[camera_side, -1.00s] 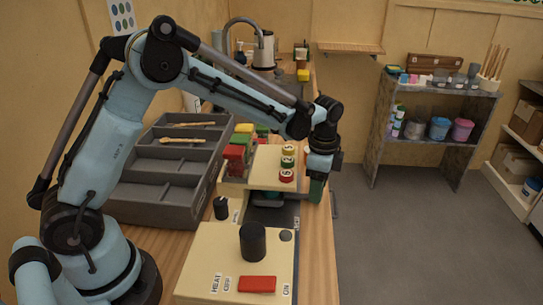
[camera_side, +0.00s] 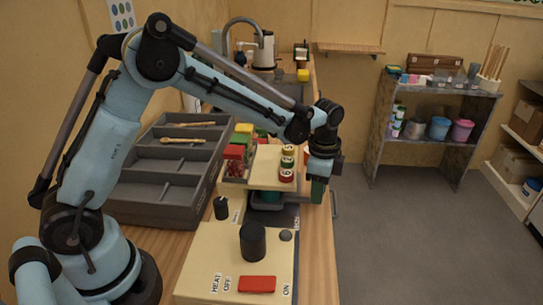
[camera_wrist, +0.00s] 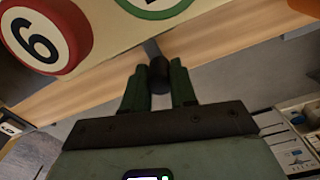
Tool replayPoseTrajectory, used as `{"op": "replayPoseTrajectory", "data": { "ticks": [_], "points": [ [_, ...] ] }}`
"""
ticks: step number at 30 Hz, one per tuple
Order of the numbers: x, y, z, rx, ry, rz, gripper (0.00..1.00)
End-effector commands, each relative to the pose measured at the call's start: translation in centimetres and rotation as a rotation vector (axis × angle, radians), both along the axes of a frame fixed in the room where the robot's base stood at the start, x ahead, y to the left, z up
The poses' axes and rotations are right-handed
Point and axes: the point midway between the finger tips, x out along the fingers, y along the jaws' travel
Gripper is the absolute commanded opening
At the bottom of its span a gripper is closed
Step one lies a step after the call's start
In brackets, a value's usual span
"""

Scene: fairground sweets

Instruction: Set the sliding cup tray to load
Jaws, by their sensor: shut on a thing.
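My gripper (camera_side: 318,190) is at the right side of the cream machine (camera_side: 225,262). In the wrist view its green fingers (camera_wrist: 159,85) are shut on a dark round knob (camera_wrist: 159,70) at the end of a grey rod. The rod runs toward the machine, so the knob looks like the tray's handle. Most of the tray is hidden there. A small label stands by the dark strip, but I cannot read the tray's setting.
A black knob (camera_side: 252,242) and red switch (camera_side: 257,284) are in front. A grey divided bin (camera_side: 160,190) stands left. The floor to the right is clear.

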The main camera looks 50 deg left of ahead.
Motion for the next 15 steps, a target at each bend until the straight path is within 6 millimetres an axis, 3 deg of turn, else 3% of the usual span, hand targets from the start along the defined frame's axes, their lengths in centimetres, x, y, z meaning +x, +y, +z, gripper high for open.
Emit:
{"op": "replayPoseTrajectory", "data": {
  "ticks": [9, 15],
  "points": [
    [-5.8, -5.9, 0.1, -0.001, 0.000, -0.008, 0.00],
    [-7.2, -7.3, 0.1, -0.001, -0.001, -0.002, 0.00]
  ]
}}
